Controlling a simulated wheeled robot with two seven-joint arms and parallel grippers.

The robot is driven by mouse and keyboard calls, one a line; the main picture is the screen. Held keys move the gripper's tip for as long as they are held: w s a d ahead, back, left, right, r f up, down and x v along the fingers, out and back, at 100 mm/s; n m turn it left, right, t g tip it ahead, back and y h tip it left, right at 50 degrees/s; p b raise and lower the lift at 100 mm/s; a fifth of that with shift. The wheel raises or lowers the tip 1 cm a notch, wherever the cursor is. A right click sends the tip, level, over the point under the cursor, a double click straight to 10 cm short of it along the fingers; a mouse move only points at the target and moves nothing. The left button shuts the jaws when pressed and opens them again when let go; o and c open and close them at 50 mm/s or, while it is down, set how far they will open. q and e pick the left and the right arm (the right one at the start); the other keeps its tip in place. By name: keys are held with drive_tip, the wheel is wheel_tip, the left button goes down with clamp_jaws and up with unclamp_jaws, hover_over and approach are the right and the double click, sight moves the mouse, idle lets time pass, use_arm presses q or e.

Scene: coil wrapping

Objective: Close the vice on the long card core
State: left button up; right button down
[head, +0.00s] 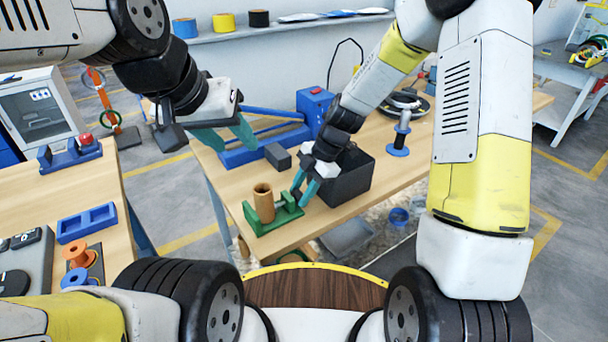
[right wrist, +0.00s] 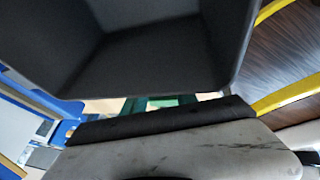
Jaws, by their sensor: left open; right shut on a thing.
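The long card core (head: 264,203) is a brown tube standing upright in the green vice (head: 266,223) at the table's near edge. The vice's green jaws stand on either side of it; I cannot tell whether they touch it. My right gripper (head: 302,190) is at the vice's right end, its teal fingers shut on the small dark vice handle (head: 297,198), which they partly hide. In the right wrist view only a blurred green part (right wrist: 160,103) shows below the dark bin. My left gripper (head: 226,142) is open and empty above the table, to the upper left of the core.
A black bin (head: 347,182) stands just right of my right gripper and fills the top of the right wrist view. A dark block (head: 278,156) and a blue machine with a long bar (head: 272,112) are behind the vice. A spool stand (head: 401,135) is further right. Table left of the vice is clear.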

drive_tip(key=shift+w+a+r+m+g+h, duration=0.1)
drive_tip(key=shift+m+g+h, duration=0.05)
drive_tip(key=shift+g+h, duration=0.35)
drive_tip(key=shift+w+a+m+g+h, duration=0.1)
drive_tip(key=shift+m+g+h, duration=0.05)
drive_tip(key=shift+g+h, duration=0.3)
drive_tip(key=c, duration=1.3)
unclamp_jaws()
drive_tip(key=shift+o, duration=0.2)
drive_tip(key=shift+d, duration=0.1)
drive_tip(key=v, duration=0.7)
drive_tip(key=shift+w+r, duration=0.2)
drive_tip(key=shift+r, duration=0.15)
